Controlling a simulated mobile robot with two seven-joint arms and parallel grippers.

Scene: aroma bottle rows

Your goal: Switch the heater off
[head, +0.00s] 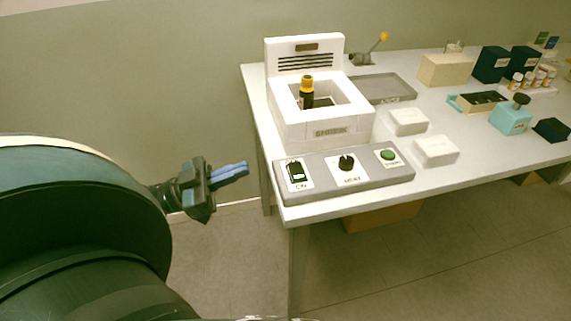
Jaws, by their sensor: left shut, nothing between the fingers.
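The heater (355,126) is a white box with an open square well, standing at the near left of the table. A dark bottle with an orange cap (307,92) stands upright in the well. In front lies a grey control panel (325,186). It carries a rocker switch (295,172) labelled ON at its left, a black knob (346,162) in the middle and a green button (388,155) at the right. My left gripper (244,168) is shut and empty, left of the panel, beyond the table edge and apart from the switch. My right gripper is out of view.
Two white boxes (436,151) lie right of the panel. A grey tray (384,88) and a lever with a yellow knob (383,37) are behind. Dark boxes, small bottles and a teal jar (511,117) stand at the right. Floor left of the table is clear.

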